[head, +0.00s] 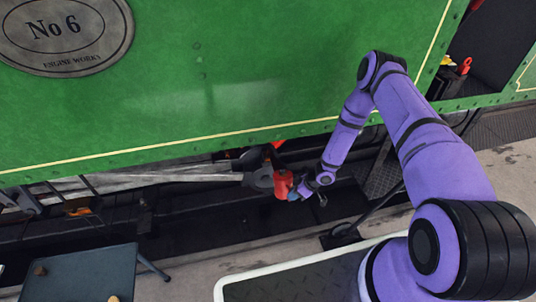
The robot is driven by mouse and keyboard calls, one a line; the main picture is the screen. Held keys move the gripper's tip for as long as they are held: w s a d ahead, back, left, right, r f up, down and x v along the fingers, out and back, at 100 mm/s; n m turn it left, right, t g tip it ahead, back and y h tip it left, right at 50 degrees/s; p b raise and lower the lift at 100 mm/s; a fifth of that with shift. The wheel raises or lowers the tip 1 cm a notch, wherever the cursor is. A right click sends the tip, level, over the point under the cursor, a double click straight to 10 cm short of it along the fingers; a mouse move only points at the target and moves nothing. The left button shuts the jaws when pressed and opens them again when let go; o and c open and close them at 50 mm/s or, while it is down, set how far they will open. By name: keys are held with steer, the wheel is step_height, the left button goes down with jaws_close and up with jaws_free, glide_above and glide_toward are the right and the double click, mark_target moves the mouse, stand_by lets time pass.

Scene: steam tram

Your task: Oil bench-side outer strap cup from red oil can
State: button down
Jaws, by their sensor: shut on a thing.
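The red oil can (282,184) is held at the end of my purple arm, in front of the dark rounded end of a grey rod (258,178) under the green tram side. My gripper (294,190) is shut on the oil can; its fingers are small and partly hidden here. The can overlaps the rod end in the picture, and I cannot tell whether they touch. The outer strap cup cannot be made out; the can and rod end may hide it. The can's spout cannot be made out clearly.
The green side panel (200,100) with an oval No 6 plate (54,28) overhangs the rods. A dark bench (80,272) with small brown items stands lower left. A dark trough runs below the rods. Small red and yellow items sit in an opening at upper right.

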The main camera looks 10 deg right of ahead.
steer(key=shift+f, duration=0.7)
steer(key=shift+r, duration=0.1)
stand_by(1.2)
steer(key=shift+r, duration=1.25)
steer(key=shift+f, duration=0.1)
step_height(320, 180, down, 7)
steer(key=n+t, duration=0.1)
steer(key=t, duration=0.1)
steer(key=shift+w+t, duration=0.3)
steer(key=shift+t, duration=0.1)
stand_by(0.5)
